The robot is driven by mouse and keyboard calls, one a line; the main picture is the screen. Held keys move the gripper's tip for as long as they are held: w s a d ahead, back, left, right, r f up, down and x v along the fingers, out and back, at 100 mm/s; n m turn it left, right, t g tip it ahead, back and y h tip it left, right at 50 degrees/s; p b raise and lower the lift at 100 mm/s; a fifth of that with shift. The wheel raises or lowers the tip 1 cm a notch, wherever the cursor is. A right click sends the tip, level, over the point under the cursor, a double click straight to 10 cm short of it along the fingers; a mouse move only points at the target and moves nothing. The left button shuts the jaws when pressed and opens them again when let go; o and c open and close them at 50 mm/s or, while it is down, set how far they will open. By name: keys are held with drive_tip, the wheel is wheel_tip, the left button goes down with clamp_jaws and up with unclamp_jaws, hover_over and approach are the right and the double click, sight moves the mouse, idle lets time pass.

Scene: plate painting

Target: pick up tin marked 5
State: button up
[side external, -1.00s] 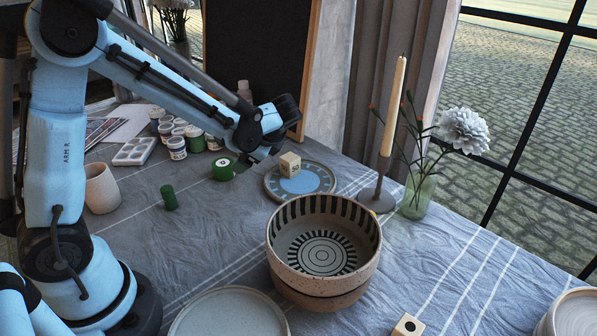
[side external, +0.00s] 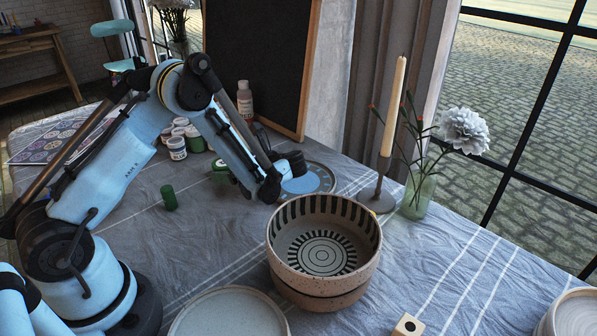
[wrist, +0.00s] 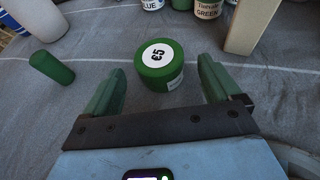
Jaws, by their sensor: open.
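The tin marked 5 is a short round green tin (wrist: 158,66) with a white label on top. In the wrist view it stands upright on the cloth, just ahead of and roughly centred between my fingers. In the side view the tin (side external: 219,167) is partly hidden behind my forearm. My gripper (wrist: 160,80) is open and empty, with one green finger to each side of the tin's near edge.
A small green cylinder (wrist: 51,67) stands left of the tin. Paint jars (wrist: 208,8) stand behind it. A plate with a blue centre (side external: 322,180) lies to the right. A large striped bowl (side external: 325,285) and a candlestick (side external: 377,198) stand nearby.

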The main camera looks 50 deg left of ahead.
sight(224, 168)
drive_tip(key=shift+x, duration=1.8)
drive_tip(key=c, duration=1.1)
